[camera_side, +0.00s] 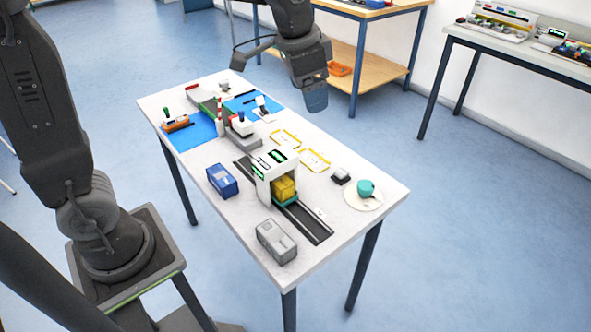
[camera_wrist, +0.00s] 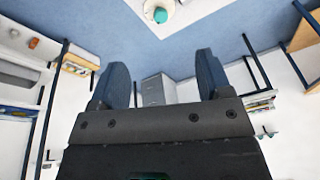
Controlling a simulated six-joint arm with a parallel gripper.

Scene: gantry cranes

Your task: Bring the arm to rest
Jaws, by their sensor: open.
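My gripper (camera_side: 314,97) is raised above the far side of the white work table (camera_side: 222,277), clear of everything on it. In the wrist view my gripper (camera_wrist: 160,75) shows two dark blue fingers spread apart, with nothing between them. A white gantry crane (camera_side: 262,180) straddles a dark track on the table. A yellow container (camera_side: 284,188) sits under it. A blue container (camera_side: 222,180) and a grey container (camera_side: 276,241) stand on the table, apart from the track.
A teal cup (camera_side: 366,188) on a round white plate stands near the right corner. Blue mats (camera_side: 196,132) with small models cover the far left end. Side tables (camera_side: 540,62) stand behind. The air around my gripper is free.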

